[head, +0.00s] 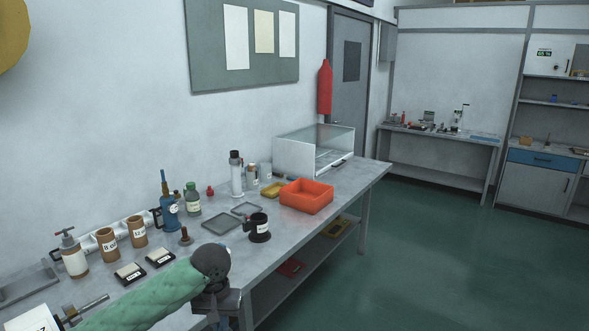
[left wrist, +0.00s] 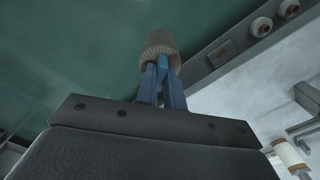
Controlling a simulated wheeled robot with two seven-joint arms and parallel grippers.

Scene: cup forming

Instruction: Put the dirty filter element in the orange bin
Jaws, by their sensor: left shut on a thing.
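The orange bin (head: 306,203) is an open tray on the grey bench, towards its far end, and looks empty. My left gripper (head: 225,322) is at the bottom of the head view, at the bench's front edge, well short of the bin. In the left wrist view my left gripper (left wrist: 162,72) has its blue fingers shut on the filter element (left wrist: 160,44), a greyish-brown pleated cylinder. The green floor shows behind it. The filter element is not visible in the head view. My right gripper is not in view.
A black cup-like holder (head: 259,229) and flat grey trays (head: 218,222) lie on the bench between my left arm and the bin. Bottles, brown jars (head: 109,242) and a clear-topped case (head: 314,150) line the wall side. Open floor lies to the right.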

